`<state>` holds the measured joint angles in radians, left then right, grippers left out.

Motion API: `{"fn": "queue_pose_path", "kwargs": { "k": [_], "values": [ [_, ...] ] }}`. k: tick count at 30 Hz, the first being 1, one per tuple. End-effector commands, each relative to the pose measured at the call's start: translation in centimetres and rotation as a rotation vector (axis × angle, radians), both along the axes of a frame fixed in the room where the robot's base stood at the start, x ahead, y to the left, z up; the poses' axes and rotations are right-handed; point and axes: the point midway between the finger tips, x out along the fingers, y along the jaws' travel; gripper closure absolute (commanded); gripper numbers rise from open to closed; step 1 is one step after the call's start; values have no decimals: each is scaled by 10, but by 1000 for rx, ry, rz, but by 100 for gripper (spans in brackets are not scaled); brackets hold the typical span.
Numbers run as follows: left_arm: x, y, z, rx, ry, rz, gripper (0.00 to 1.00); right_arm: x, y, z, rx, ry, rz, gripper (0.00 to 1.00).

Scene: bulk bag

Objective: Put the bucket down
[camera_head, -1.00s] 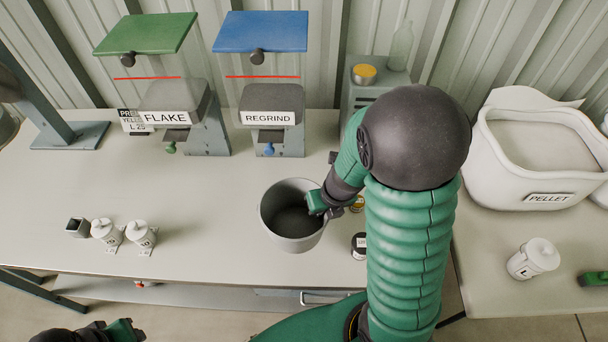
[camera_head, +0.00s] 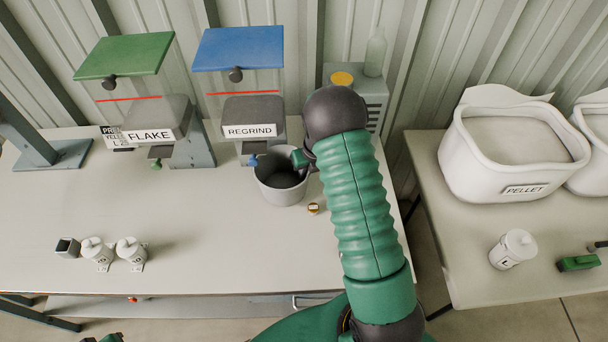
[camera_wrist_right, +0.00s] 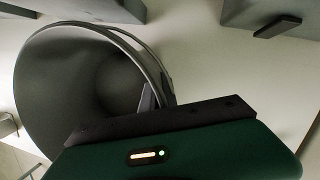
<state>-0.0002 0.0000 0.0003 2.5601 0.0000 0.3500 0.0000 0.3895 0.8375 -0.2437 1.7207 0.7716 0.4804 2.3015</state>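The grey bucket (camera_head: 283,194) is upright at the back of the table, just in front of the REGRIND dispenser (camera_head: 253,110) and close to its spout. Whether its base touches the table I cannot tell. My right gripper (camera_head: 301,160) is at the bucket's right rim, closed on it. In the right wrist view the bucket (camera_wrist_right: 70,75) shows its dark, empty-looking inside, with a fingertip (camera_wrist_right: 147,98) at the rim. Only a sliver of my left gripper (camera_head: 105,338) shows at the bottom edge, so its fingers cannot be read.
The FLAKE dispenser (camera_head: 150,125) stands left of REGRIND. Small white containers (camera_head: 130,252) sit at the table's front left. A small brass-coloured item (camera_head: 314,208) lies near the bucket. The main table (camera_head: 215,235) is clear in the middle. A PELLET bag (camera_head: 510,180) stands on the right table.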

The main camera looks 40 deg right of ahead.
Motion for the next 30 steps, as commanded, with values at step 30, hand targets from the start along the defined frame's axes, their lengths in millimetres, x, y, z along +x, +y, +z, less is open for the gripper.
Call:
{"fn": "queue_pose_path", "kwargs": {
  "k": [30],
  "values": [
    [0, 0, 6, 0, 0, 0, 64, 2, -2, -24, -1, 0, 2, 76]
  ]
}}
